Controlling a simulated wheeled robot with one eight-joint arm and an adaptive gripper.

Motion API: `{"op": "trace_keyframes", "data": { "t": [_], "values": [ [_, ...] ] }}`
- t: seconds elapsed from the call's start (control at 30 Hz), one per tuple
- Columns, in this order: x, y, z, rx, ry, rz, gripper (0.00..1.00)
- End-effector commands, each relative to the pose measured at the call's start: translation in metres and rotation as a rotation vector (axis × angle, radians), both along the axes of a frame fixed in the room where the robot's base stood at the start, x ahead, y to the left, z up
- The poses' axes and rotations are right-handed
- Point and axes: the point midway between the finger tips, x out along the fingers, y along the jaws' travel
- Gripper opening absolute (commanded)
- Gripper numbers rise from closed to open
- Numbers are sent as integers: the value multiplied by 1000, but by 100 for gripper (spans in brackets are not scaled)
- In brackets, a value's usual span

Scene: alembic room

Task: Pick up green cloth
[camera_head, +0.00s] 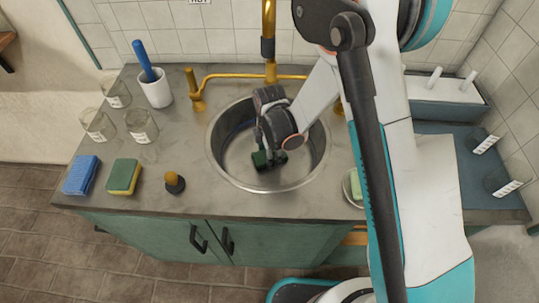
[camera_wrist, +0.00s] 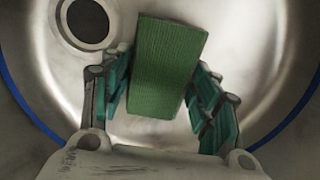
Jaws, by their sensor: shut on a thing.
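The green cloth (camera_wrist: 168,68) is a textured, rectangular green piece between my gripper's fingers in the wrist view. My gripper (camera_wrist: 160,95) is shut on it, with the fingers along its left and right sides. In the head view my gripper (camera_head: 268,153) reaches down into the round metal sink (camera_head: 236,176), low near its bottom. The cloth looks dark there and is partly hidden by the fingers. I cannot tell whether the cloth touches the sink bottom.
A blue sponge (camera_head: 81,175), a green and yellow sponge (camera_head: 124,177) and a small knobbed stopper (camera_head: 175,183) sit on the counter left of the sink. Glass jars (camera_head: 141,126) and a white cup (camera_head: 155,92) stand behind. A brass faucet (camera_head: 269,45) rises behind the sink.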

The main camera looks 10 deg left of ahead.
Motion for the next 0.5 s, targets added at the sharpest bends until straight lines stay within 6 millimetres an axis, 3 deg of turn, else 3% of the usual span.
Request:
{"op": "trace_keyframes", "data": {
  "t": [0.27, 0.5],
  "values": [
    [0, 0, 16, 0, 0, 0, 30],
    [-43, -2, 14, 0, 0, 3, 30]
  ]
}}
